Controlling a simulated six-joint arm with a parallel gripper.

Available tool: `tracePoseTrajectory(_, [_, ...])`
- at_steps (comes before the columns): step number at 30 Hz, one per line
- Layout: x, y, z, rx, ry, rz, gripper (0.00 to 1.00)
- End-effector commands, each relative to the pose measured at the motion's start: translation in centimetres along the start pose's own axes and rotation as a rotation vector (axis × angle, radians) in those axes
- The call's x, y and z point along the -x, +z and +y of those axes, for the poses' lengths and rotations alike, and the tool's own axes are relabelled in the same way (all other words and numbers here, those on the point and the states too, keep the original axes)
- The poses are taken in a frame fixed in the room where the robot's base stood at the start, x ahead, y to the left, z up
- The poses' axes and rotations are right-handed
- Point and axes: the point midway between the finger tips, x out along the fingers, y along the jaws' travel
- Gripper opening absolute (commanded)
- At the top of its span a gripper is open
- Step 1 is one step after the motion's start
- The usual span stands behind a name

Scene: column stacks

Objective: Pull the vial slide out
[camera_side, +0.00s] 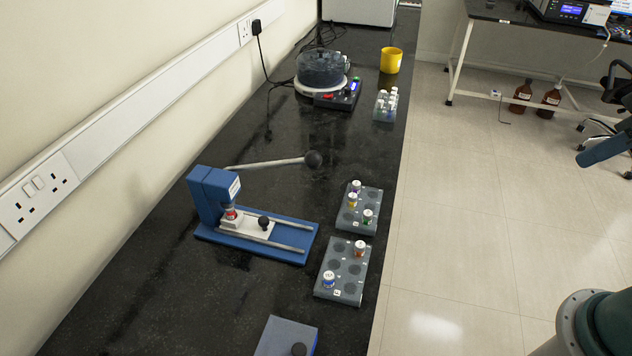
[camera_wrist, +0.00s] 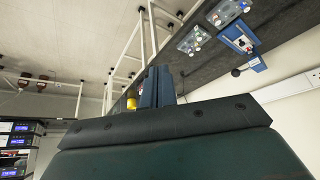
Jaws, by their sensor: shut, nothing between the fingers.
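The blue press (camera_side: 207,197) stands on the black bench, its lever (camera_side: 270,163) extending right to a black ball. On its two rails sits the pale vial slide (camera_side: 246,227) with a black knob (camera_side: 264,222). The slide lies at the rails' left end, and a red-topped vial (camera_side: 231,213) in its holder is beneath the press head. The press also shows at the upper right of the wrist view (camera_wrist: 238,36). My gripper (camera_wrist: 158,84) shows in the wrist view with its blue fingers together and empty, well away from the press.
Two grey racks with capped vials, a rear one (camera_side: 347,220) and a front one (camera_side: 335,285), stand right of the press near the bench edge. A blue-grey box (camera_side: 284,340) is in front. A centrifuge-like device (camera_side: 322,70) and yellow cup (camera_side: 391,60) stand farther back.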

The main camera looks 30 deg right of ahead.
Motion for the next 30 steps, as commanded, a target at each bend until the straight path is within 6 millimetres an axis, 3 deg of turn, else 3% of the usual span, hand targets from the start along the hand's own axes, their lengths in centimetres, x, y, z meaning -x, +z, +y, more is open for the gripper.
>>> tracePoseTrajectory(13, [0.0, 0.0, 0.0, 0.0, 0.0, 0.0, 0.0])
tracePoseTrajectory(20, [-0.1, -0.5, -0.2, -0.009, -0.006, -0.002, 0.42])
tracePoseTrajectory(30, [-1.2, -4.8, -2.1, -0.112, -0.072, -0.025, 0.42])
